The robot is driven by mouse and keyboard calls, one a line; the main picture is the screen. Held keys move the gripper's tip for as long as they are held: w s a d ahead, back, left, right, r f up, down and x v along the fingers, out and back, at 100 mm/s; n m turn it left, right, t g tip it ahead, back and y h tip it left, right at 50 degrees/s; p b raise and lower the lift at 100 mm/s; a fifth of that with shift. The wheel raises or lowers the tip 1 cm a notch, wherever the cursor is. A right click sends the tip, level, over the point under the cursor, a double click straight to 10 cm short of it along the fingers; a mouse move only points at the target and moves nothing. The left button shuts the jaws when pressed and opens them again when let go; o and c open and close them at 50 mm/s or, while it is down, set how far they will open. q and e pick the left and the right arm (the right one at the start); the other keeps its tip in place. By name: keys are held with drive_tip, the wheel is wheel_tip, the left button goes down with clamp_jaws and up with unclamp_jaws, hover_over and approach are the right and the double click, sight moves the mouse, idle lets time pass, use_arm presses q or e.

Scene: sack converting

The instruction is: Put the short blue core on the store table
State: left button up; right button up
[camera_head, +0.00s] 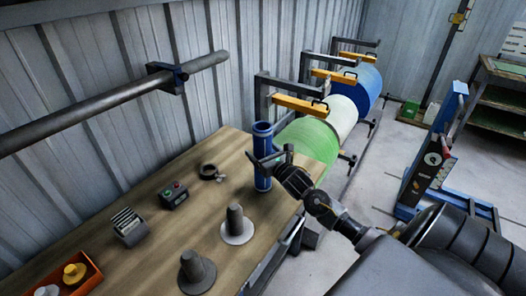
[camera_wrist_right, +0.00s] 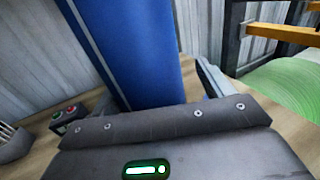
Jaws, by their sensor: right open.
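The blue core (camera_head: 262,183) stands upright near the far right end of a wooden table (camera_head: 140,190). I cannot tell whether this is the store table. In the right wrist view the blue core (camera_wrist_right: 135,50) fills the upper middle, close in front of the gripper. My left gripper is out of view.
Two grey flanged pegs (camera_head: 237,227) (camera_head: 197,272) stand on the table's right side.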

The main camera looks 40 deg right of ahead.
drive_tip(key=s+a+b, duration=0.1)
drive_tip(key=s+b, duration=0.1)
drive_tip(key=s, duration=1)
drive_tip(key=shift+r, duration=0.25)
drive_tip(key=shift+a, duration=0.1)
